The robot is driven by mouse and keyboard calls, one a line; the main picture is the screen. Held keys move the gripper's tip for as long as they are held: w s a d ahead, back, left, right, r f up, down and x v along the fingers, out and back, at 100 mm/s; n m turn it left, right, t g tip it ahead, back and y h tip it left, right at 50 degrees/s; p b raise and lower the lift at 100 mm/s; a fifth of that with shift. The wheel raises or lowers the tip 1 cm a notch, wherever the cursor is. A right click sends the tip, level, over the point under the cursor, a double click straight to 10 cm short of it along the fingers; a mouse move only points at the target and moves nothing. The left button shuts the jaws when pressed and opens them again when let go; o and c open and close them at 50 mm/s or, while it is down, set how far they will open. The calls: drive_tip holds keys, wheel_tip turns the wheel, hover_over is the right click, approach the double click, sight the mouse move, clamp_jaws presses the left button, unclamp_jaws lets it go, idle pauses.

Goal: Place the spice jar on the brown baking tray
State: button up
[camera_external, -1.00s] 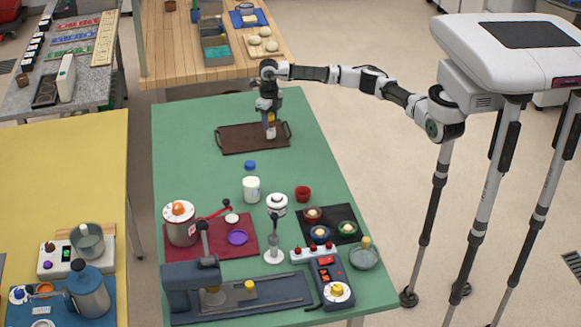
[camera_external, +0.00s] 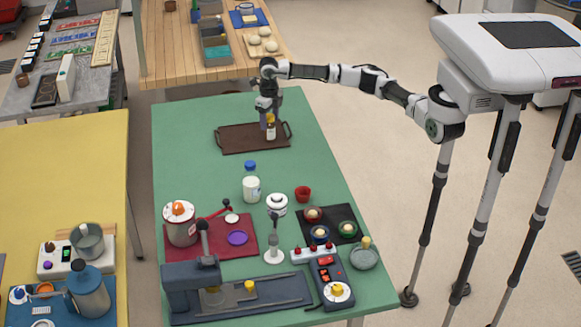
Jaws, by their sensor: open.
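The spice jar (camera_external: 271,131) is a small pale jar with a yellow-orange top. It stands upright on the right part of the brown baking tray (camera_external: 235,139), which has a handle at each end. My gripper (camera_external: 268,118) is open and points down at the jar's top, just behind and above it. The fingers are small in this view, and I cannot tell whether they touch the jar.
The green table (camera_external: 190,150) is clear around the tray.

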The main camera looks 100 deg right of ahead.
wheel_tip(320, 180, up, 11)
drive_tip(key=b, duration=0.2)
